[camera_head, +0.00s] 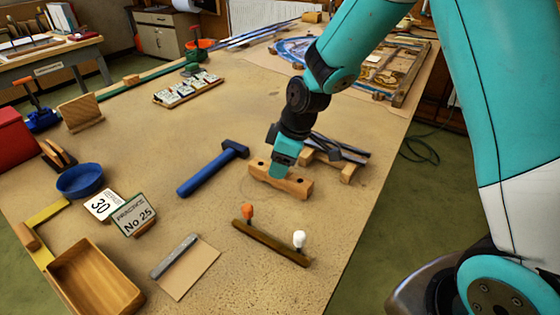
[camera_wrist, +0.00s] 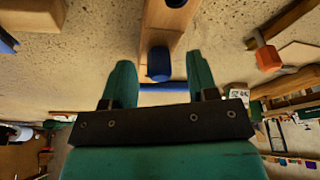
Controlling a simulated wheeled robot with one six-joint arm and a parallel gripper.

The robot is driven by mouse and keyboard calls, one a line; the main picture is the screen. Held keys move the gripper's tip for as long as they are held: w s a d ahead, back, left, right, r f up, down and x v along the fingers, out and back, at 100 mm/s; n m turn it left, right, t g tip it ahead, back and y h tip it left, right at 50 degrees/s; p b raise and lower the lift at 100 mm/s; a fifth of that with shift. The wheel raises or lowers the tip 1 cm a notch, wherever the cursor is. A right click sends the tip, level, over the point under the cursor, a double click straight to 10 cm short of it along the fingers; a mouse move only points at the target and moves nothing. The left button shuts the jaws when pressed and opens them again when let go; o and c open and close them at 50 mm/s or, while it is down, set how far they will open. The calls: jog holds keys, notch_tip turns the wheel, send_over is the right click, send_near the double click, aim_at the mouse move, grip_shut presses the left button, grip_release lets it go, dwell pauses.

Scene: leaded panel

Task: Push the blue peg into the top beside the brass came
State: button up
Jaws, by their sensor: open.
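My gripper (camera_head: 279,172) is pointed down over a small wooden block (camera_head: 296,187) in the middle of the table. In the wrist view my gripper (camera_wrist: 159,62) has its two teal fingers apart. A short blue peg (camera_wrist: 158,66) shows between the fingers, against the wooden block (camera_wrist: 166,22); I cannot tell whether either finger touches it. In the head view the peg is hidden by my gripper. I cannot make out a brass came. The block's top shows a dark round spot near each end.
A blue hammer (camera_head: 212,168) lies left of the block. A wooden strip (camera_head: 272,243) with orange and white knobs lies nearer. Dark bars on wooden supports (camera_head: 340,148) lie just behind right. A wooden tray (camera_head: 96,278) is front left. The table's right edge is close.

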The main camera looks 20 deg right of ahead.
jog(key=shift+f, duration=0.25)
grip_shut()
jog(key=shift+r+p, duration=0.75)
jog(key=shift+r, duration=0.2)
dwell(1.1)
jog(key=shift+r+p, duration=1.2)
jog(key=shift+r, duration=0.35)
